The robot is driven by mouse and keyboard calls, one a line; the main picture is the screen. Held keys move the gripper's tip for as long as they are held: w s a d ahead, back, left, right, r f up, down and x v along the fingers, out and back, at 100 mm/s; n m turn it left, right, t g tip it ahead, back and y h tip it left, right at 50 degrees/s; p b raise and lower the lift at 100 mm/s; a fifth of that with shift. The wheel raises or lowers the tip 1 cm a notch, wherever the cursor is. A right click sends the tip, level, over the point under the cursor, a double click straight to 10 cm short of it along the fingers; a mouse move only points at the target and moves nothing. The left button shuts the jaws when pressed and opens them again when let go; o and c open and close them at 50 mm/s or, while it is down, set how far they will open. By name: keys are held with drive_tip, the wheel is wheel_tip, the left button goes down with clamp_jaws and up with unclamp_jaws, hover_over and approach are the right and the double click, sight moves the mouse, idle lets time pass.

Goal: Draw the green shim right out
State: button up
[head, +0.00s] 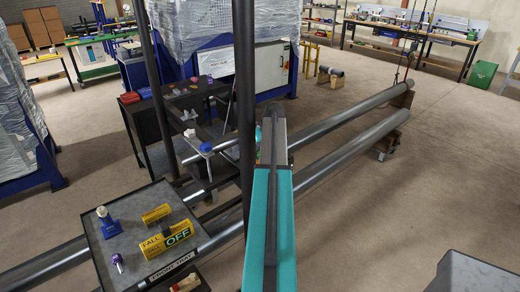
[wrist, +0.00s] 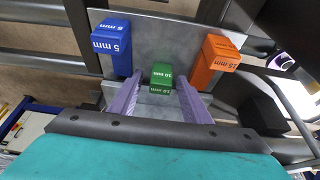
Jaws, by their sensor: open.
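The green shim (wrist: 161,73), marked 10 mm, stands at the middle of a grey metal plate (wrist: 165,30) in the wrist view. My gripper (wrist: 159,82) is open, with one purple finger on each side of the green shim. Gaps show between the fingers and the shim, so it is not gripped. A blue shim (wrist: 111,45), marked 5 mm, is to the left on the plate. An orange shim (wrist: 217,60), marked 15 mm, is to the right. In the head view my arm hides the gripper, and I cannot make out the green shim.
Long grey pipes (head: 340,155) run across the floor on stands. Dark upright posts (head: 245,90) stand close to my arm. A tray (head: 110,262) at lower left holds yellow blocks (head: 165,237) and a blue object (head: 108,224). Floor to the right is mostly clear.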

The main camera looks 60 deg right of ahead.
drive_tip(key=shift+f, duration=0.2)
clamp_jaws()
drive_tip(key=shift+s+a+b, duration=0.3)
drive_tip(key=shift+s+b, duration=0.05)
drive_tip(key=shift+s, duration=0.65)
drive_tip(key=shift+s+a+b, duration=0.3)
drive_tip(key=shift+s+b, duration=0.1)
drive_tip(key=shift+s, duration=0.55)
drive_tip(key=shift+s+a+b, duration=0.3)
drive_tip(key=shift+s+b, duration=0.05)
drive_tip(key=shift+s, duration=0.65)
unclamp_jaws()
drive_tip(key=shift+s+r, duration=0.1)
drive_tip(key=shift+s, duration=0.05)
